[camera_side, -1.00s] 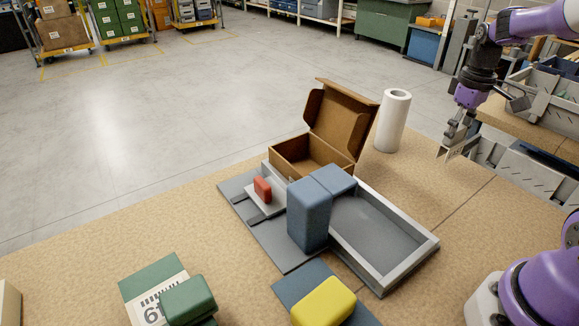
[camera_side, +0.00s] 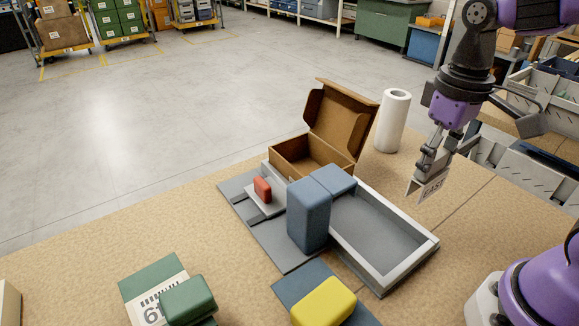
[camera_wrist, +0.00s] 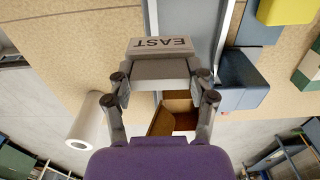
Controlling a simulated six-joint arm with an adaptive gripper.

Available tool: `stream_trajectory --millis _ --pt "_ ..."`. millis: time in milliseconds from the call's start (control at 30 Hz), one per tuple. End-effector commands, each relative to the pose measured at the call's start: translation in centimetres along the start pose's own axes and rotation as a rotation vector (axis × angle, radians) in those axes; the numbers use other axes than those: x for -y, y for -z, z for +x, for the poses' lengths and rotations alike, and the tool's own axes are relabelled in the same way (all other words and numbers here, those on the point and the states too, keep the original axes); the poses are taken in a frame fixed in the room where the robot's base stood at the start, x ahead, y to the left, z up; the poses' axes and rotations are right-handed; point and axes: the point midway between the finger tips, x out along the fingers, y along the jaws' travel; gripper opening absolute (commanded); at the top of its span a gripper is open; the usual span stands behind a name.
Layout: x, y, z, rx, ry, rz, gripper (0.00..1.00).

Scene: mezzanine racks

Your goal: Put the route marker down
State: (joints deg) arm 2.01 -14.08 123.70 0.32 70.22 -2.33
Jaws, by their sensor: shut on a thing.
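The route marker (camera_side: 431,187) is a pale grey block with "EAST" printed on its face. My gripper (camera_side: 430,165) is shut on it and holds it in the air to the right of the grey walled tray (camera_side: 411,254). In the wrist view the marker (camera_wrist: 160,46) sits between my fingers (camera_wrist: 161,80), with its lettering upside down. From the side the marker appears above the bench's right part; its exact height is hard to tell. The tray's floor is bare, and a blue block (camera_side: 309,215) stands at its left side.
An open cardboard box (camera_side: 340,120) and a white roll (camera_side: 393,120) stand behind the tray. Bare bench (camera_side: 455,200) lies right of the tray.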

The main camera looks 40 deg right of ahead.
Motion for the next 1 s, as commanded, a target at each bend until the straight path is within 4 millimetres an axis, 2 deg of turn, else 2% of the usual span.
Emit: stream_trajectory --millis 67,133,400,500,667,900,1000 --pt "-0.4 -0.4 0.5 0.002 0.0 0.004 0.31" --pt "-1.6 -0.5 1.3 0.004 0.0 0.01 0.31" --pt "-8.4 -0.4 5.4 0.006 0.002 0.01 0.31" --pt "-10.0 -0.3 6.4 0.005 0.002 0.006 0.31" --pt "-11.2 -0.3 7.3 0.002 0.001 0.0 0.31" --pt "-11.2 -0.3 10.7 0.004 0.003 -0.001 0.31" --pt "-11.2 -0.3 11.1 0.001 0.001 -0.001 0.31"
